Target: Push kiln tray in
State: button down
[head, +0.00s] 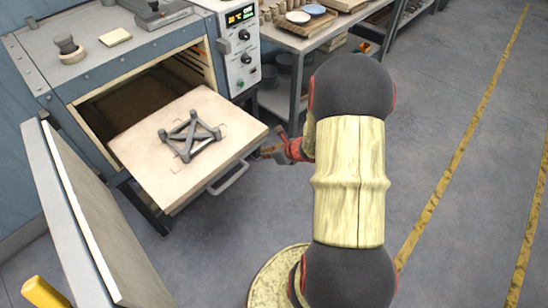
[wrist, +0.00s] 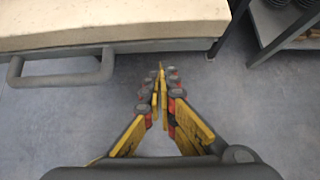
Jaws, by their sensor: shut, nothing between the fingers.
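The kiln tray (head: 150,163) is a pale slab pulled well out of the open kiln (head: 60,62). A dark metal frame (head: 190,135) lies on top of it. A grey bar handle (head: 230,178) runs along the tray's front edge. In the wrist view the tray (wrist: 110,22) fills the upper left, with its handle (wrist: 62,79) below it at the left. My gripper (wrist: 160,72) is shut and empty, to the right of the handle and apart from it. In the head view my gripper (head: 268,152) is beside the tray's right front corner, partly hidden by my arm.
The kiln door (head: 100,225) stands open at the left of the tray. A control box (head: 240,45) is on the kiln's right side. A shelf bench (head: 300,40) with plates stands at the back. The floor (head: 450,110) to the right is clear.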

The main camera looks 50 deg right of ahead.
aim_at(254, 150)
jog(key=shift+w+r, duration=0.2)
jog(key=shift+w, duration=1.4)
jog(key=shift+w, duration=0.1)
